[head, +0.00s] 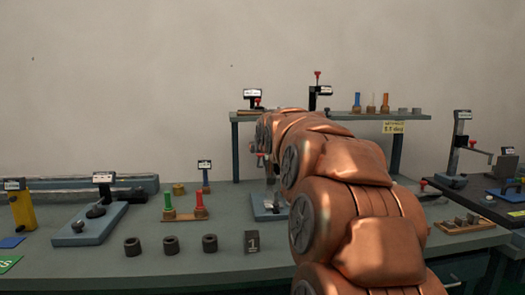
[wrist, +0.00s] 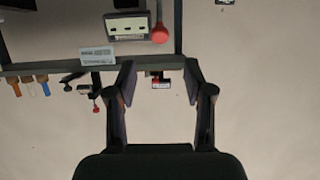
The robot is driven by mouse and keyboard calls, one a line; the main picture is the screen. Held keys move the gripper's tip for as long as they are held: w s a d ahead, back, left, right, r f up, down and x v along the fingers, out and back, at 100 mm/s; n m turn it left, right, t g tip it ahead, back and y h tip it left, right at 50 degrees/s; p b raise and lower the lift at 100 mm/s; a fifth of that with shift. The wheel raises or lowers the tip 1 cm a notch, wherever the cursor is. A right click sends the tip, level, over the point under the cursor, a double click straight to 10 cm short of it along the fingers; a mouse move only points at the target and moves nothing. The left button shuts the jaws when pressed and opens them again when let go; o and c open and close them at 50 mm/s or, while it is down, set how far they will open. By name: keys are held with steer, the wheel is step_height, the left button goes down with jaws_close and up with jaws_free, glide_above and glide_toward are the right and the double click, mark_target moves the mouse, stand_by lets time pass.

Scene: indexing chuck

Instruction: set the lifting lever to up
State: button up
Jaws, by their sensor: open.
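In the wrist view, which shows the scene upside down, my gripper (wrist: 159,72) is open and nothing is between its fingers. A red knob (wrist: 160,33) beside a labelled plate (wrist: 127,26) shows just past the fingertips, near the top edge, apart from them. I cannot read the label, so I cannot tell if this knob belongs to the lifting lever. In the head view my copper arm hides the gripper and most of a device on a blue-grey base (head: 268,207). Another lever device with a dark knob (head: 96,212) stands at left.
A raised shelf (head: 236,150) at the back carries small devices and coloured pegs. Several dark rings (head: 171,245) and a block marked 1 (head: 251,243) lie at the bench front. A tall post device (head: 457,150) stands at right. The front left of the bench (head: 90,270) is mostly clear.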

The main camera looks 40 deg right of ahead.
steer(key=shift+s+a+r, duration=0.15)
steer(key=shift+s+a, duration=0.2)
steer(key=shift+s, duration=0.1)
